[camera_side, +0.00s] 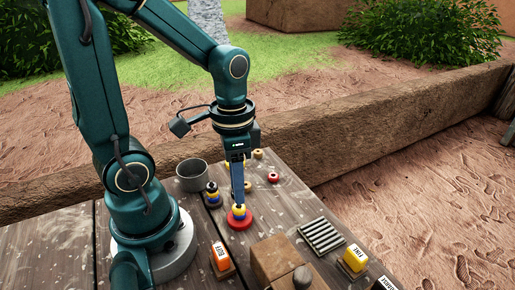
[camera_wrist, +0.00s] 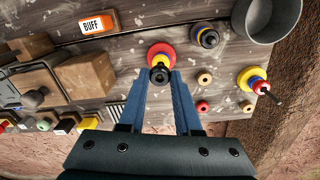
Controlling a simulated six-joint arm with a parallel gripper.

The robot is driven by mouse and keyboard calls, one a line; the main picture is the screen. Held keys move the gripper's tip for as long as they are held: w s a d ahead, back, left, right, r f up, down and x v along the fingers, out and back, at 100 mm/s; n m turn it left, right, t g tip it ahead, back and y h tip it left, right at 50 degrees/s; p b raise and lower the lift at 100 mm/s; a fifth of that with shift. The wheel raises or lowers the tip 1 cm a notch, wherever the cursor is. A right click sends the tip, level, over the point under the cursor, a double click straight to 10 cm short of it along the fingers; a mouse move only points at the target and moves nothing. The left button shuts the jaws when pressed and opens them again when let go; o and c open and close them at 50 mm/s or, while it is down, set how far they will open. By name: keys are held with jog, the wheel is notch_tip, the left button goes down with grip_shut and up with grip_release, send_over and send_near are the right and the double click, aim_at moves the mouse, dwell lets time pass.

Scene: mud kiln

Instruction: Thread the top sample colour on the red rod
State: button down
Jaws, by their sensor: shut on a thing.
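My gripper (camera_wrist: 160,78) is shut on a small dark ring (camera_wrist: 160,76), held at its fingertips. In the wrist view the ring overlaps a round red base (camera_wrist: 153,49) with yellow on it. In the side view the fingers (camera_side: 238,203) point down at this red base (camera_side: 239,223), which carries a yellow piece (camera_side: 239,211). The fingers hide the held ring there, and I cannot tell whether it touches the stack. A dark stack (camera_wrist: 207,36) stands beside it, also in the side view (camera_side: 212,194). A yellow, blue and red stack (camera_wrist: 253,79) stands at the wrist view's right.
Loose rings, tan (camera_wrist: 204,78) and red (camera_wrist: 202,106), lie near the gripper. A grey pot (camera_side: 191,176) stands behind the dark stack. An orange BUFF block (camera_side: 220,255), a slatted plate (camera_side: 322,236), a wooden block (camera_side: 273,256) and a yellow block (camera_side: 355,257) occupy the front.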

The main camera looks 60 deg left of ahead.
jog(key=shift+f, duration=0.35)
dwell(0.5)
jog(key=shift+c, duration=0.2)
grip_release()
dwell(0.5)
jog(key=shift+r, duration=0.1)
jog(key=shift+r, duration=3.4)
